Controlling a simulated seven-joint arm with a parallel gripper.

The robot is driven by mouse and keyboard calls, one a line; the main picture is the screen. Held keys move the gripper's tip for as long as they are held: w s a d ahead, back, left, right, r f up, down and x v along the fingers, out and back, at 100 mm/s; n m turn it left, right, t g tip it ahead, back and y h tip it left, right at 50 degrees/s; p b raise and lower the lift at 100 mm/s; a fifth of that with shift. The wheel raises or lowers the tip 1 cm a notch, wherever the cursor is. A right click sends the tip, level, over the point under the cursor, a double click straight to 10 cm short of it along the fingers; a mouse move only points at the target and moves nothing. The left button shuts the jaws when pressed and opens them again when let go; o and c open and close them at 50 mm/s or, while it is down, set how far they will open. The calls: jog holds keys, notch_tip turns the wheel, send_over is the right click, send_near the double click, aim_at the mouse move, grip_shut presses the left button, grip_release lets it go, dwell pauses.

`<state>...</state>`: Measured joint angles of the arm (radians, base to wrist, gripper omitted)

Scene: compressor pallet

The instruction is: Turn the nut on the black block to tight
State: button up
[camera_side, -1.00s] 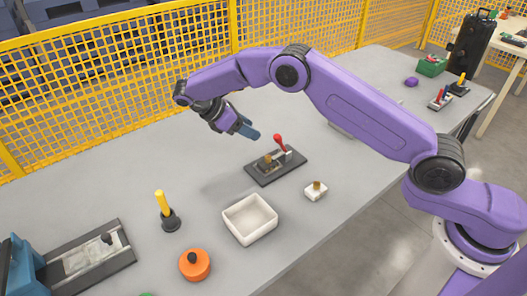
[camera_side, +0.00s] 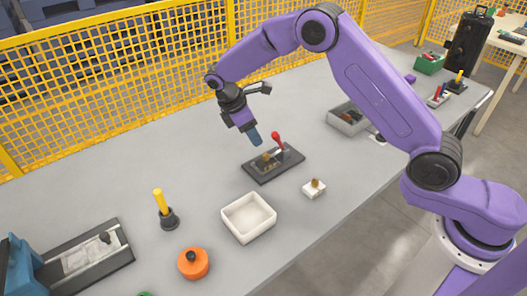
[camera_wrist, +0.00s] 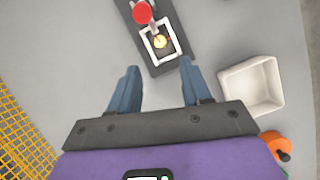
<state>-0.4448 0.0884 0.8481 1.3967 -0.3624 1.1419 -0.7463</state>
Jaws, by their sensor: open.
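The black block (camera_side: 259,175) is a flat dark plate lying on the grey table, and it also shows at the top of the wrist view (camera_wrist: 171,65). A brass-coloured nut (camera_side: 266,157) stands on it. In the wrist view the nut (camera_wrist: 160,41) sits inside a pale square frame. A red-tipped lever (camera_side: 277,140) rises beside the nut; its round red end (camera_wrist: 141,12) shows in the wrist view. My gripper (camera_side: 256,139) points down above the block, apart from it. In the wrist view its two blue fingers (camera_wrist: 159,68) are spread with nothing between them.
A white block (camera_side: 314,191) with a brass piece, a white open tray (camera_side: 233,216), an orange round jar (camera_side: 193,264) and a yellow-handled tool in a black stand (camera_side: 167,218) are nearby. A grey bin (camera_side: 345,128) is behind right. The table left of the block is clear.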

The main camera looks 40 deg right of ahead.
aim_at(266, 155)
jog(key=x, duration=0.9)
jog(key=shift+d+f, duration=0.1)
jog(key=shift+f, duration=0.15)
grip_shut()
